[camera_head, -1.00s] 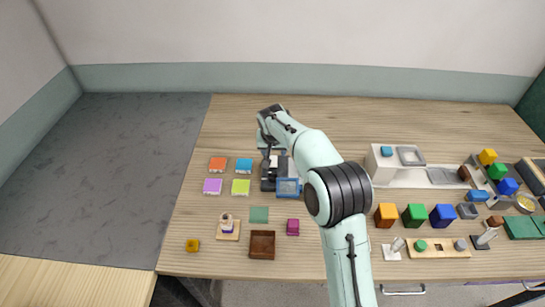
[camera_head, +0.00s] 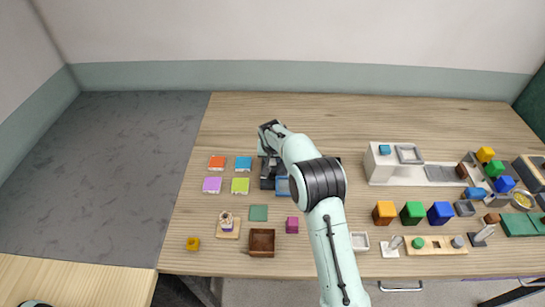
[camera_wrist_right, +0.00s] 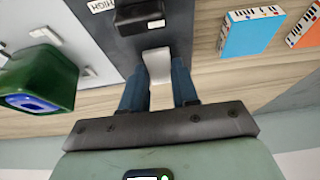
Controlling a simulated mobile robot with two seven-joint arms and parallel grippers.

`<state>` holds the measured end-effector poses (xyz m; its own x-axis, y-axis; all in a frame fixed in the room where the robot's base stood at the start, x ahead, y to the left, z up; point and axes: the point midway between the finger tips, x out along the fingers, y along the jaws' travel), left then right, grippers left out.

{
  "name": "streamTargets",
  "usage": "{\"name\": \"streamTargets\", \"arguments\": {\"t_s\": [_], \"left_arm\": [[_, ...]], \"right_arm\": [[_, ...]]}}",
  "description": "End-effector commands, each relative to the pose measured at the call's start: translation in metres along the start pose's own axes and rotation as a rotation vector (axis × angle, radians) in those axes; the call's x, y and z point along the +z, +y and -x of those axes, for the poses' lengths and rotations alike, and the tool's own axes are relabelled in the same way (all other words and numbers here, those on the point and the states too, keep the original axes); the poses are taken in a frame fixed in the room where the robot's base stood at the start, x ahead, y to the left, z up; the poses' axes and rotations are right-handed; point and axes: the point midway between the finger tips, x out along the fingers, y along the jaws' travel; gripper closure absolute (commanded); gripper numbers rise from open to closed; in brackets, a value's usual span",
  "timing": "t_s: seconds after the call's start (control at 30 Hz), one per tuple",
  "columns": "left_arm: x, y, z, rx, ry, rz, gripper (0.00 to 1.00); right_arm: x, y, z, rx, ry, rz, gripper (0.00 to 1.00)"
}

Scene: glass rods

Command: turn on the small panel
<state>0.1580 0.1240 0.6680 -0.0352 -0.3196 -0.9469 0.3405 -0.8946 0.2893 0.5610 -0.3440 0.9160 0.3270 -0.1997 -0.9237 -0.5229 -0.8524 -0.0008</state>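In the right wrist view a dark grey panel (camera_wrist_right: 113,40) carries a black block (camera_wrist_right: 138,16), a "HIGH" label and a pale tab (camera_wrist_right: 157,62). My right gripper (camera_wrist_right: 160,80) has its two blue fingers apart, one on each side of the pale tab. I cannot tell whether they touch it. In the head view the dark panel (camera_head: 267,182) is mostly covered by my right arm, and the fingertips are hidden. My left gripper is not in view; only a bit of my left side may show at the bottom left edge.
Orange (camera_head: 217,163), blue (camera_head: 243,163), purple (camera_head: 212,185) and green (camera_head: 240,186) boxes lie left of the panel. Colored blocks and a white unit (camera_head: 381,168) stand right. The table's back is mostly clear.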

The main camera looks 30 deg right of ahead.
Motion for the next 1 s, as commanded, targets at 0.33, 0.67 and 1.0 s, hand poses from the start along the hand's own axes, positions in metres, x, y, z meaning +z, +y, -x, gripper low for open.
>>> {"name": "streamTargets", "arguments": {"t_s": [0.33,0.67,1.0], "left_arm": [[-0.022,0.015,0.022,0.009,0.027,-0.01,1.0],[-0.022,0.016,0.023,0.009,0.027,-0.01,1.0],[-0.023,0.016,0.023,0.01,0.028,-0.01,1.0]], "right_arm": [[-0.009,0.0,0.003,0.004,-0.08,-0.004,1.0],[-0.01,-0.001,-0.004,0.001,-0.26,-0.001,1.0],[-0.009,0.0,-0.002,0.0,-0.334,0.001,1.0]]}}
